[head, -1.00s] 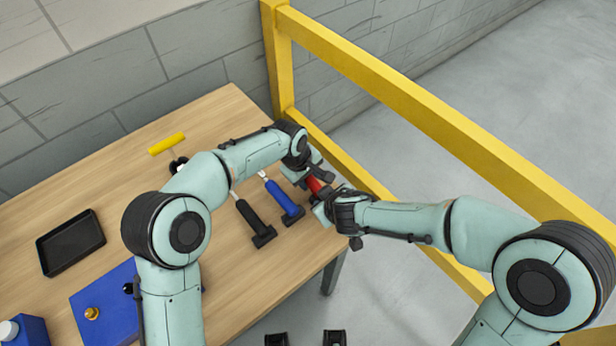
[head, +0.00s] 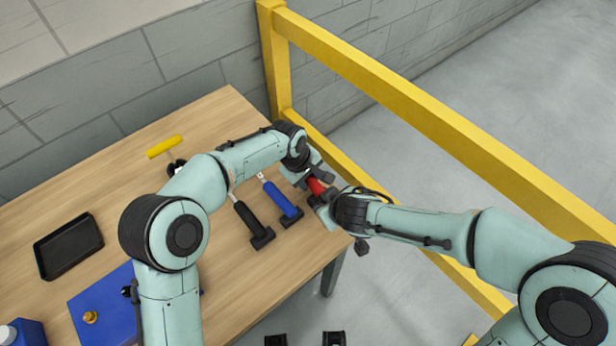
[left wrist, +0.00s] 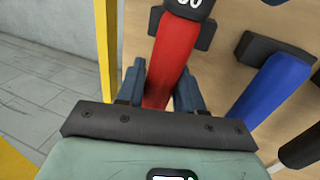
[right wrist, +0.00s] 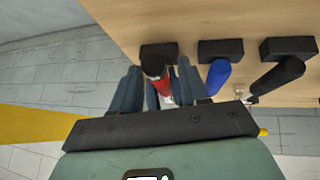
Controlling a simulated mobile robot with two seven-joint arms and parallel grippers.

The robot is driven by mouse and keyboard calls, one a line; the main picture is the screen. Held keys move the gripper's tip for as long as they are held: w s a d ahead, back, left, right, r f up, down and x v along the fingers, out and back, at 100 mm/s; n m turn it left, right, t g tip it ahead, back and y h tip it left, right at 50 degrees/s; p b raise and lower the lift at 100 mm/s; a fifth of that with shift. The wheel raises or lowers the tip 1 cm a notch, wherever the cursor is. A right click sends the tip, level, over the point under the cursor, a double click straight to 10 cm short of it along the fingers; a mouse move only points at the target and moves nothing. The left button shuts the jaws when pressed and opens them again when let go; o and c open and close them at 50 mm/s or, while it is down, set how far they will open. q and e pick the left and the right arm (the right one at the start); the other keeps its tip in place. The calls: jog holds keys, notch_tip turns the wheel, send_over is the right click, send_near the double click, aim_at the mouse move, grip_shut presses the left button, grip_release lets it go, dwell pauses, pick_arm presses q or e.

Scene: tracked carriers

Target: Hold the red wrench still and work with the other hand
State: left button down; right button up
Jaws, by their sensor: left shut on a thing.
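The red wrench (head: 316,187) is at the right edge of the wooden table, between my two grippers. My left gripper (head: 309,178) is shut on it; in the left wrist view the red handle (left wrist: 172,60) runs between the fingers, with a black end at the top. My right gripper (head: 330,196) is close by on the right. In the right wrist view its fingers (right wrist: 158,80) stand apart on either side of the red wrench (right wrist: 160,80), whose black end shows. Whether they touch it is hard to tell.
A blue tool (head: 281,199) and a black tool (head: 252,222) lie just left of the wrench. A yellow-handled thing (head: 164,146), a black tray (head: 68,246) and a blue board (head: 98,300) are farther left. A yellow rail (head: 400,98) runs behind and right.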

jog(key=shift+v, duration=1)
jog(key=shift+w+r, duration=0.15)
jog(key=shift+w, duration=0.05)
jog(key=shift+n+t+h, duration=0.7)
jog(key=shift+t, duration=0.1)
jog(key=shift+s+a+f+x, duration=0.1)
jog(key=shift+x, duration=0.7)
jog(key=shift+s+a+f+x, duration=0.1)
jog(key=shift+s+x, duration=0.05)
jog(key=shift+x, duration=0.65)
jog(key=shift+s+a+f+x, duration=0.1)
jog(key=shift+x, duration=0.75)
jog(key=c, duration=0.7)
jog(key=shift+d, duration=0.1)
